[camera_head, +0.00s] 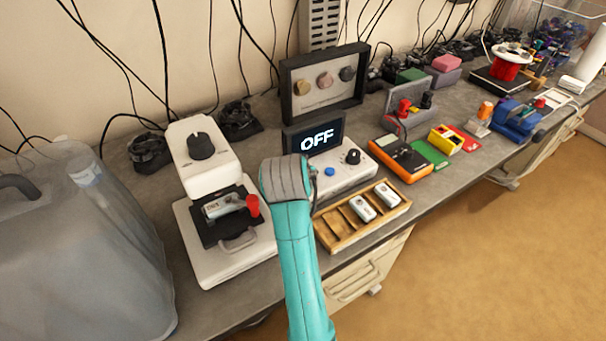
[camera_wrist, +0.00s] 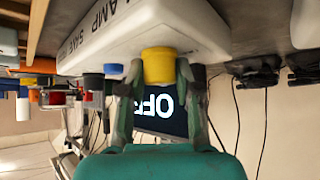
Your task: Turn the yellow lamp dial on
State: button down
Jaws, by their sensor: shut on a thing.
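The yellow lamp dial (camera_wrist: 158,66) sticks out of the white control box in the wrist view. My gripper (camera_wrist: 159,77) is shut on it, with one finger on each side of its rim. In the head view the dial and the fingers are hidden behind my teal and grey arm. The white box (camera_head: 343,176) stands on the bench there, and its lettering, partly "LAMP" and "SHAKE", shows in the wrist view. The dark screen (camera_head: 315,137) behind the box reads "OFF". The dial's turn angle cannot be told.
A blue button (camera_head: 329,171) and a black knob (camera_head: 353,157) sit on the box right of my arm. A wooden tray (camera_head: 330,236) lies in front. A white machine (camera_head: 203,160) stands left, an orange-black meter (camera_head: 400,157) right. A dark display frame (camera_head: 288,92) stands behind.

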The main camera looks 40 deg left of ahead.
jog(key=shift+m+h, duration=0.3)
jog(key=shift+m, duration=0.2)
jog(key=c, duration=0.8)
grip_release()
jog(key=v, duration=1.2)
jog(key=shift+s+f, duration=0.15)
